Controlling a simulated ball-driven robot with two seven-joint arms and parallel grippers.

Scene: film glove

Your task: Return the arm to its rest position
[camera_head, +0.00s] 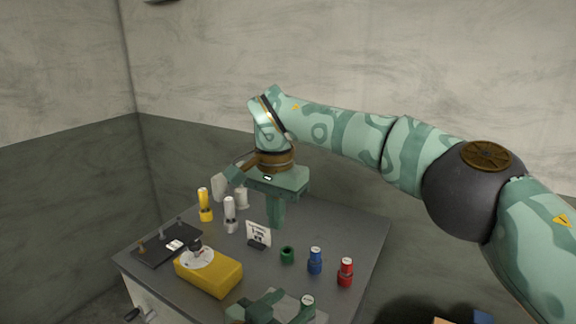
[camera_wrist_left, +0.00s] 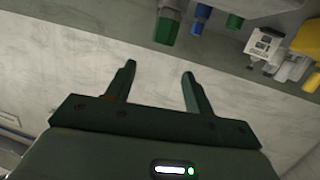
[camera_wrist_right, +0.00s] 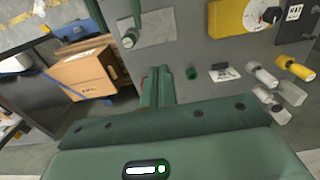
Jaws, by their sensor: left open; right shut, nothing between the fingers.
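In the head view my right arm reaches in from the right. My right gripper (camera_head: 276,214) points down above the back of the grey table (camera_head: 355,235), shut and empty. Its closed fingers also show in the right wrist view (camera_wrist_right: 158,86). My left gripper (camera_head: 268,308) is low at the front edge of the table, partly cut off by the frame. In the left wrist view its two fingers (camera_wrist_left: 158,78) are spread with nothing between them. The canisters there stand beyond the fingertips, apart from them.
The table bears a yellow box (camera_head: 215,277) with a dial, a dark tray (camera_head: 165,246), a small card (camera_head: 258,233), yellow (camera_head: 205,205), white (camera_head: 230,214), blue (camera_head: 315,261) and red (camera_head: 345,272) canisters, and a green cap (camera_head: 287,254). A cardboard box (camera_wrist_right: 82,75) stands beyond the table.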

